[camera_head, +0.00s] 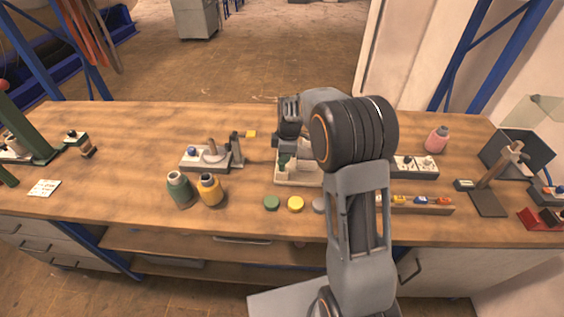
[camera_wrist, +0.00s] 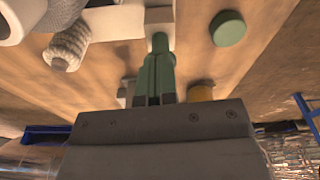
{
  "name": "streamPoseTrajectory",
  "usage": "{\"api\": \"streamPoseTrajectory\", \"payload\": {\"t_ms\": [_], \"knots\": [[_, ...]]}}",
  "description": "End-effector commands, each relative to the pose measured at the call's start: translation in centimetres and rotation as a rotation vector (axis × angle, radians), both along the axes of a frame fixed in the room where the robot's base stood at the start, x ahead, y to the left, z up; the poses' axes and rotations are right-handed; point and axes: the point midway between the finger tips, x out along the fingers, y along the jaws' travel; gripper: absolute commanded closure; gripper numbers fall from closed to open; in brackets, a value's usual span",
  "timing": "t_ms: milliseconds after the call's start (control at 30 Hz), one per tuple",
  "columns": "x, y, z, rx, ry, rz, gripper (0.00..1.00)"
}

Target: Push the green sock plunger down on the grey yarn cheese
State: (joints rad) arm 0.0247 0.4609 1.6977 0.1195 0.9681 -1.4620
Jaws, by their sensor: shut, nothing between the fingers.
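My gripper (camera_wrist: 159,62) is shut, its two fingers side by side and pointing away from the wrist camera. In the head view my gripper (camera_head: 285,150) points down over the white tray (camera_head: 297,182). A dark green upright post (camera_wrist: 160,42), which looks like the green sock plunger, stands right at the fingertips on a pale block; I cannot tell whether they touch. It shows as a small green peg (camera_head: 284,163) in the head view. A grey knitted piece (camera_wrist: 68,46), likely the grey yarn cheese, is at upper left in the wrist view. My arm hides part of the tray.
A green disc (camera_head: 271,203) and a yellow disc (camera_head: 296,204) lie in front of the tray.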

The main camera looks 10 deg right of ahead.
Motion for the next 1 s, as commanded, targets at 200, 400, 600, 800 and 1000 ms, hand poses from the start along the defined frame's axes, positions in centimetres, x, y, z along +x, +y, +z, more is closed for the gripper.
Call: {"api": "streamPoseTrajectory", "payload": {"t_ms": [200,400,600,800,1000], "knots": [[0.0,0.0,-2.4,0.0,0.002,0.0,1.0],[0.0,0.0,-2.5,0.0,0.002,0.0,1.0],[-0.2,-0.8,-2.2,0.0,0.001,-0.003,1.0],[-0.6,-2.8,-1.5,0.0,0.001,-0.002,1.0],[-0.6,-3.0,-1.5,0.0,0.001,0.0,1.0]]}}
